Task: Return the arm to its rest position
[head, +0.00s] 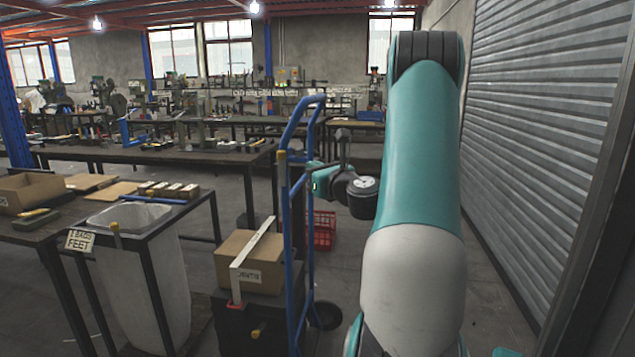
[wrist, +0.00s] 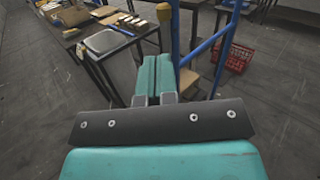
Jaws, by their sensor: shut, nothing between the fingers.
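My arm rises large on the right side of the head view, with a teal and white link in front.
A cardboard box (head: 247,262) sits on a dark case by the hand truck. A red crate (head: 320,230) stands on the floor behind. A bench with a bin (head: 130,215) is at left. A grey roller shutter (head: 550,130) lines the right. Floor behind the arm is open.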

